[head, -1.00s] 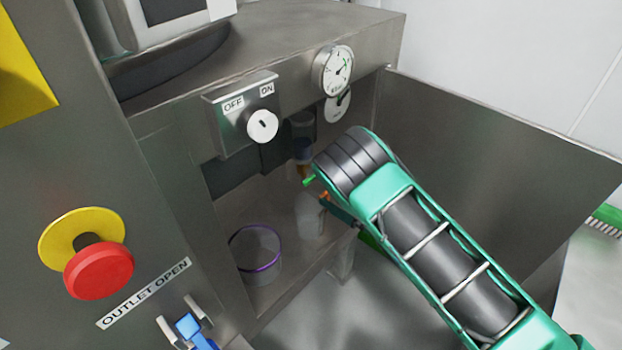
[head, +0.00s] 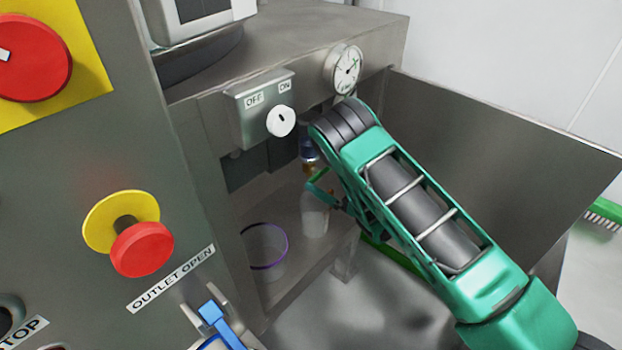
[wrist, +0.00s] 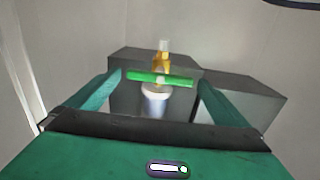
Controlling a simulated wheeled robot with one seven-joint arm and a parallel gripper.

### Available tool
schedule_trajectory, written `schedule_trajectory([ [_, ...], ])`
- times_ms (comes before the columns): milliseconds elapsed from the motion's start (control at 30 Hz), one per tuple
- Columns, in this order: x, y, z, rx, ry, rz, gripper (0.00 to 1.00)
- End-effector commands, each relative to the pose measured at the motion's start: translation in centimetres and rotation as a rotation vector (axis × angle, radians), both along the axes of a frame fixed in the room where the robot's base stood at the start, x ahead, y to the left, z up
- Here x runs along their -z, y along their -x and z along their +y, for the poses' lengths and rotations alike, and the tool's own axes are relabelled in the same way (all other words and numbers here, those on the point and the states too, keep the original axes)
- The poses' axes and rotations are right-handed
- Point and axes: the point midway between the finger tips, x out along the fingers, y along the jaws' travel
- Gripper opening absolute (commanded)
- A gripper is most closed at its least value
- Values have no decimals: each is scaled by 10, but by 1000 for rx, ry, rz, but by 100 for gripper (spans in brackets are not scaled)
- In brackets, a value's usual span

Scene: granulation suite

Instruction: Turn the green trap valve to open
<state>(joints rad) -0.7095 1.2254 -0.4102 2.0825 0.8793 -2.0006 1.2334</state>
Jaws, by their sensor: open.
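The green trap valve shows in the wrist view as a bright green bar handle (wrist: 160,78) lying crosswise on a brass-coloured body (wrist: 162,62). My gripper (wrist: 160,84) is open, with one teal finger near each end of the bar. I cannot tell whether either finger touches it. In the head view my gripper (head: 325,192) is inside the cabinet recess, below the brass fitting (head: 311,165). My arm and fingers hide most of the handle there.
A clear vessel (head: 315,218) stands below the valve, and a purple-rimmed container (head: 265,262) stands to its left. An OFF/ON switch box (head: 258,112) and a gauge (head: 344,70) are above. The open metal door (head: 480,150) is on the right.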

Motion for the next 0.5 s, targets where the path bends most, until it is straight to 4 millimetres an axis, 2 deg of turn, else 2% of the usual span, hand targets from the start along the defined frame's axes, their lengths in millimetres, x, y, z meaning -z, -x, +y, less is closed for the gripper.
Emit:
schedule_trajectory([
  [133,0,-5,-4,12,1,-2,100],
  [467,0,-4,3,6,1,-1,100],
  [500,0,-4,3,6,1,-1,95],
])
